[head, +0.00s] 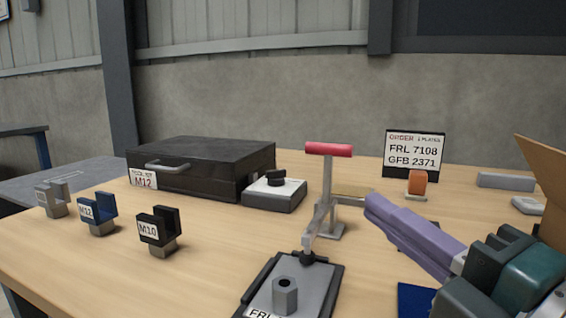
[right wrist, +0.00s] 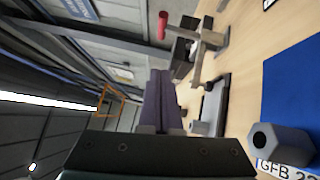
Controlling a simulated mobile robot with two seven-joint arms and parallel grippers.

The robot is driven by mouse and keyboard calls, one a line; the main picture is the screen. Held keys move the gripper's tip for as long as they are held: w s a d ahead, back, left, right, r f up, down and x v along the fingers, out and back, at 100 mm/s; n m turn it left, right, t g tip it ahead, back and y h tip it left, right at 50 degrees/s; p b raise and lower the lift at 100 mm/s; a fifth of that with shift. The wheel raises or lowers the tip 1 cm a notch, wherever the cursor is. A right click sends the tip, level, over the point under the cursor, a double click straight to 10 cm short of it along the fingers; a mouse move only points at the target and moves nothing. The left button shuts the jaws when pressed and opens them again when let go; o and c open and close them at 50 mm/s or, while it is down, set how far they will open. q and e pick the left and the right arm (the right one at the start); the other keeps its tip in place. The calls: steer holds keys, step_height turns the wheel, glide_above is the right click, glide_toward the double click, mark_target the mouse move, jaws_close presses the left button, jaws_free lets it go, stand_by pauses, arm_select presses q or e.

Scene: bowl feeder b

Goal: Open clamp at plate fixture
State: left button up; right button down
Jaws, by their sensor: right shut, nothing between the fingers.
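The clamp (head: 322,205) stands at the back end of the plate fixture (head: 247,292). Its red handle (head: 328,149) is up, on a grey lever. Its arm slopes down to a black tip (head: 307,257) at the rear edge of the grey plate, which carries a hex nut (head: 285,294) and a partly cut-off label. My right gripper (head: 372,203) has purple fingers, shut and empty, to the right of the clamp and below handle height, apart from it. In the right wrist view the red handle (right wrist: 162,25) is beyond the fingers (right wrist: 160,85). My left gripper is out of view.
A black toolbox (head: 205,165) and a grey box with a black knob (head: 274,192) stand behind left. Labelled fork blocks (head: 158,228) stand at left. An order sign (head: 414,155) is behind right. A blue plate (right wrist: 290,75) with a hex nut (right wrist: 278,142) lies near my right gripper.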

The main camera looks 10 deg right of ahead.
steer(key=b, duration=0.1)
glide_toward(321, 151)
steer(key=w+a, duration=0.2)
steer(key=a, duration=0.1)
steer(key=w, duration=0.1)
steer(key=w+d, duration=0.1)
steer(key=w, duration=0.1)
steer(key=shift+d+r+b, duration=0.15)
steer(key=shift+r+b, duration=0.05)
steer(key=shift+b, duration=0.1)
steer(key=shift+w+d+r, duration=0.1)
steer(key=shift+w+d, duration=0.2)
steer(key=shift+w, duration=0.05)
